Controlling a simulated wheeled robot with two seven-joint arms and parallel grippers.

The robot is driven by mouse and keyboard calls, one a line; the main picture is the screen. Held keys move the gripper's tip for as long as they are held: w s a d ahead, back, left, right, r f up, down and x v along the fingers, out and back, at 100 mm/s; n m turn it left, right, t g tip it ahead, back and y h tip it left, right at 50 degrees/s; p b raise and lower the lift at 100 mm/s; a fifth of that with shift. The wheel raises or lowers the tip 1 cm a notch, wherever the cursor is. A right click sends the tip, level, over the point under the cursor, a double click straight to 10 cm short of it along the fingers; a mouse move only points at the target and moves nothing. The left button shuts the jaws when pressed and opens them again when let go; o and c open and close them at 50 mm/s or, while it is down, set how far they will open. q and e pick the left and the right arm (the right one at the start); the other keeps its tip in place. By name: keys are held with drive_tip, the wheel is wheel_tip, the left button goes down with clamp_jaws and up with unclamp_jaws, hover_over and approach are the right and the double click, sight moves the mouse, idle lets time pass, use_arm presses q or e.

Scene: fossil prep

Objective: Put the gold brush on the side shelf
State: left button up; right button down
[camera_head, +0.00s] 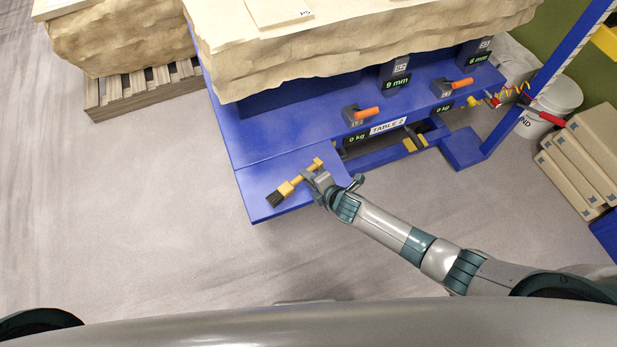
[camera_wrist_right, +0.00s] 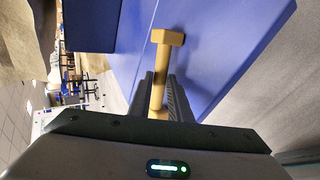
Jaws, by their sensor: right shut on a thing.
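The gold brush (camera_head: 291,186) has a yellow-gold handle and dark bristles that point to the lower left in the head view. My right gripper (camera_head: 312,179) is shut on the brush's handle. In the right wrist view the brush handle (camera_wrist_right: 159,80) stands up between the fingers (camera_wrist_right: 165,97). The brush is over the blue side shelf (camera_head: 257,179) at the left front of the table; I cannot tell whether it touches the surface. The blue shelf surface also shows in the wrist view (camera_wrist_right: 205,50). My left gripper is not in view.
A large tan rock block (camera_head: 340,45) sits on the blue table behind the shelf. The floor left of the shelf is clear.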

drive_tip(key=c, duration=1.6)
unclamp_jaws()
drive_tip(key=shift+o, duration=0.2)
drive_tip(key=shift+s, duration=0.1)
drive_tip(key=p+v, duration=0.5)
drive_tip(key=v, duration=0.2)
drive_tip(key=shift+p, duration=0.3)
